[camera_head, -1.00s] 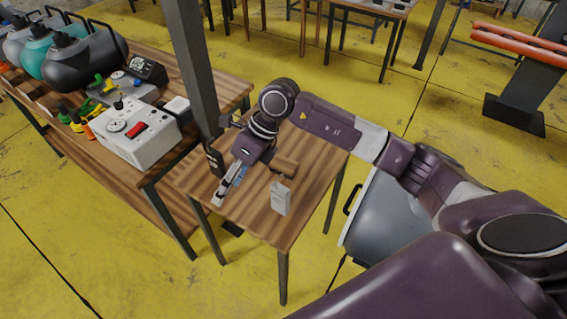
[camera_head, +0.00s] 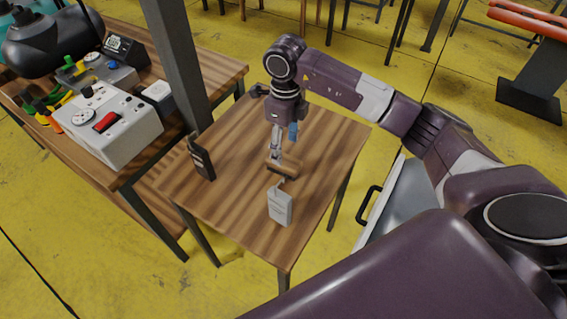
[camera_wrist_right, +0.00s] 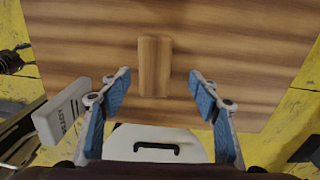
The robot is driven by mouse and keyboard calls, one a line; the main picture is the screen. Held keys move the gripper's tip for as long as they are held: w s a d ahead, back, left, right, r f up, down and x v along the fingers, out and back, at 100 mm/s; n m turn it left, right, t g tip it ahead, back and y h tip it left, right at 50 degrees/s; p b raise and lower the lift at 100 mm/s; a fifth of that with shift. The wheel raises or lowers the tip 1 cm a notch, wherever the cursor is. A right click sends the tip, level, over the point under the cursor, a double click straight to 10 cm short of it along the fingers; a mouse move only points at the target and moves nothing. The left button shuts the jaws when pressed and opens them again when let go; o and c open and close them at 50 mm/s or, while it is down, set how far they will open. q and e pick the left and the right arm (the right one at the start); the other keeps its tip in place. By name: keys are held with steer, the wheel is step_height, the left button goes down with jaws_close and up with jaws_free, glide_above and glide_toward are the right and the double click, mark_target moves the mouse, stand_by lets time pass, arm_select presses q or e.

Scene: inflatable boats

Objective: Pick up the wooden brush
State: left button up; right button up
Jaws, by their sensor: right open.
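The wooden brush (camera_head: 286,168) lies on the small wooden table (camera_head: 235,125). In the right wrist view the brush (camera_wrist_right: 154,66) is a plain brown block, lying lengthwise between and just beyond my fingertips. My right gripper (camera_head: 276,150) points down over the table at the brush and partly covers it in the head view. In the wrist view the right gripper (camera_wrist_right: 159,82) has its two blue-padded fingers wide apart, with nothing between the pads. The exact height above the brush is hard to tell. My left gripper is not in view.
A white labelled box (camera_head: 280,206) stands close in front of the brush; it also shows in the wrist view (camera_wrist_right: 62,108). A black handheld device (camera_head: 202,158) stands by the dark post (camera_head: 178,65). A workbench with a white control box (camera_head: 108,125) is at left.

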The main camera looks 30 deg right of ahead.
mark_target(284, 159)
steer(key=shift+s+a+f+p, duration=0.1)
steer(key=shift+f+p, duration=0.1)
steer(key=shift+f, duration=0.2)
steer(key=shift+s+a+f+p, duration=0.1)
steer(key=shift+f+p, duration=0.05)
steer(key=shift+f, duration=0.25)
step_height(284, 159, down, 5)
steer(key=shift+a+r+p, duration=0.15)
steer(key=shift+r+p, duration=0.05)
steer(key=shift+p, duration=0.65)
steer(key=shift+f, duration=0.2)
steer(key=c, duration=1.3)
steer(key=shift+c, duration=0.2)
steer(key=shift+r, duration=0.15)
steer(key=shift+r, duration=0.5)
step_height(284, 159, up, 19)
steer(key=b, duration=0.3)
